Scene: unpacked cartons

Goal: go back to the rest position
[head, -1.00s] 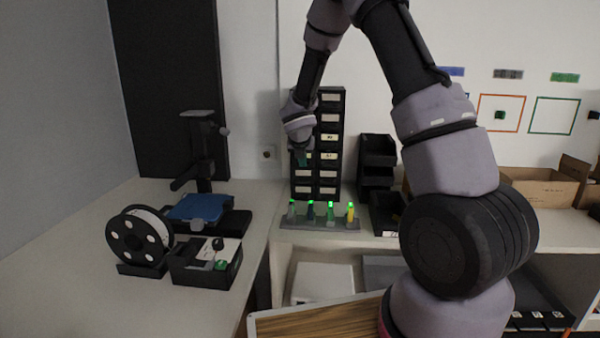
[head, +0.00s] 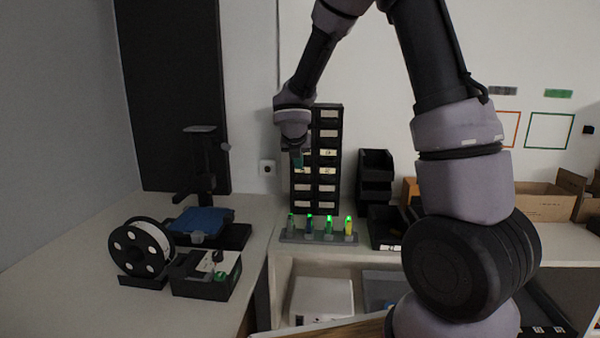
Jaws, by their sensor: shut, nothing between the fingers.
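My gripper (head: 297,160) hangs at the end of my raised arm, in front of the black drawer cabinet (head: 329,170). It points down and is small in the head view. Its fingers look closed, with nothing seen between them. It is above the grey rack (head: 318,237) and apart from it. My arm arches up from the lower right, and its top leaves the picture.
The rack holds several coloured tubes with green lights. Black bins (head: 375,178) stand right of the cabinet. A 3D printer (head: 203,215), a filament spool (head: 140,249) and a black box (head: 206,275) stand on the left table. Cardboard cartons (head: 545,200) are at right.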

